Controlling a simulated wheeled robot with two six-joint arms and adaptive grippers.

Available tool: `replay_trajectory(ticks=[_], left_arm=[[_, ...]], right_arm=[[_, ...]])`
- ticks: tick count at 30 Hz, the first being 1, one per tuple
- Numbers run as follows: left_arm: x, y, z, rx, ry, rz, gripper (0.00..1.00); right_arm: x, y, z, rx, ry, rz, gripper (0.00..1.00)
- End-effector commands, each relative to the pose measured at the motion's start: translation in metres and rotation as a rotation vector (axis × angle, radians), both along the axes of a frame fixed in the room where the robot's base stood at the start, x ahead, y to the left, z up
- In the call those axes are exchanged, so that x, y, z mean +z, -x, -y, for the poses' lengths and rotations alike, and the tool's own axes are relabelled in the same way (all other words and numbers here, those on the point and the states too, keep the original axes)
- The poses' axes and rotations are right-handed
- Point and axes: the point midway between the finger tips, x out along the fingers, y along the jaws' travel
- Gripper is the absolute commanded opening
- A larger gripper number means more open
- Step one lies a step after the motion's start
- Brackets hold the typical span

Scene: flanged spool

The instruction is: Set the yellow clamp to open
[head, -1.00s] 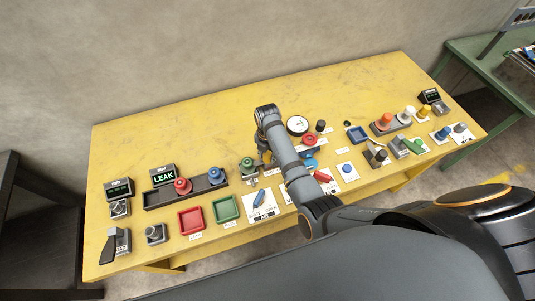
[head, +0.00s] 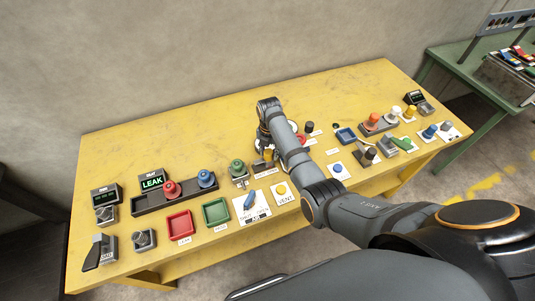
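My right arm reaches in from the lower right across the table. Its wrist bends down at the back middle, and the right gripper (head: 264,157) points down there, small and partly hidden by its own arm. I cannot tell whether its fingers are open or shut. I cannot clearly make out a yellow clamp. A small yellow-brown patch shows by the gripper, too small to identify. My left gripper is not in view.
The yellow table (head: 200,135) is crowded along its front. A green knob (head: 237,168), a black rack (head: 150,207) with red and blue knobs, a red tray (head: 179,226), a green tray (head: 216,213) and a blue lever (head: 250,200) stand left of my arm. The table's back is clear.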

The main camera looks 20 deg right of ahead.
Motion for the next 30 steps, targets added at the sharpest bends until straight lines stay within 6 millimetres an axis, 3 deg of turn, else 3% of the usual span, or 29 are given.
replay_trajectory(ticks=[1, 3, 14, 17, 24, 30], left_arm=[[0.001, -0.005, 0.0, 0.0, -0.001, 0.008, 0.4], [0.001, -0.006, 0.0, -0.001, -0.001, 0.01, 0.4], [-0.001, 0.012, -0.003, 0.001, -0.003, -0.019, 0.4], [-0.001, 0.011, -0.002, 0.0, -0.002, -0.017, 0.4], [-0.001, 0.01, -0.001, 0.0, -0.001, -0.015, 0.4], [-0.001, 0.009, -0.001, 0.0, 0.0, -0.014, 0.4]], right_arm=[[0.0, 0.0, 0.001, -0.001, 0.002, 0.001, 0.48], [0.0, 0.0, 0.001, -0.001, 0.001, 0.001, 0.57], [0.006, -0.001, -0.001, 0.0, -0.002, 0.004, 0.57], [0.022, -0.001, -0.001, 0.0, -0.002, 0.006, 0.57], [0.081, -0.002, 0.0, -0.001, -0.002, 0.007, 0.57], [0.113, -0.001, 0.001, -0.001, -0.002, 0.003, 0.57]])
